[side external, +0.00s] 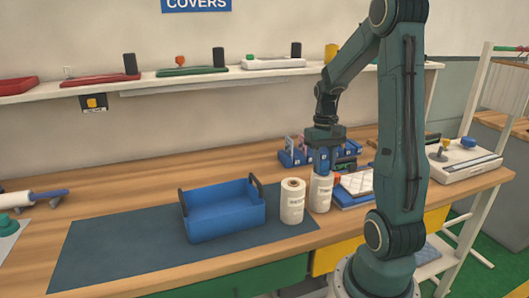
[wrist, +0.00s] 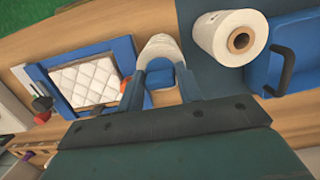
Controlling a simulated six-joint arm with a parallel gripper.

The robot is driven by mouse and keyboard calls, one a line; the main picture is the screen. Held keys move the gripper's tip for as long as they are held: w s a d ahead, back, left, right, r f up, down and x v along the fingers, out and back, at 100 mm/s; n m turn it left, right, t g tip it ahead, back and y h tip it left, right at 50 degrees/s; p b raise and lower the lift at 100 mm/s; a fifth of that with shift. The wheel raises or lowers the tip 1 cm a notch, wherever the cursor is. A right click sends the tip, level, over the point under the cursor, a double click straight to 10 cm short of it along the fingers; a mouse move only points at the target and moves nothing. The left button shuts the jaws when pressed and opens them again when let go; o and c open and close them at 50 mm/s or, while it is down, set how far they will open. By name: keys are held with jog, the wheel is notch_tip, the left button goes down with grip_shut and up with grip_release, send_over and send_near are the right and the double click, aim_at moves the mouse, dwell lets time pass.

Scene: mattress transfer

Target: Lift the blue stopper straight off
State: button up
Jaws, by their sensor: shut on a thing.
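My gripper (side external: 322,168) points straight down over a white cylindrical container (side external: 320,194) with dark print, at the right of the dark mat. In the wrist view my gripper (wrist: 160,82) has its two blue fingers on either side of the blue stopper (wrist: 160,75), shut on it. The white rounded top of the container (wrist: 158,46) shows just beyond the stopper. The fingers hide most of the stopper in the side view. I cannot tell whether it is still seated or has come clear.
A white roll (side external: 292,201) stands close left of the container. A blue bin (side external: 222,212) with dark handles sits on the mat (side external: 110,250). A blue-framed tray with a white quilted pad (wrist: 85,83) lies close on the other side. A blue rack (side external: 290,157) stands behind.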

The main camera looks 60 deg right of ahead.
aim_at(323, 161)
notch_tip(323, 161, up, 10)
jog(key=shift+f, duration=0.15)
dwell(0.4)
jog(key=shift+w+a, duration=0.1)
dwell(0.4)
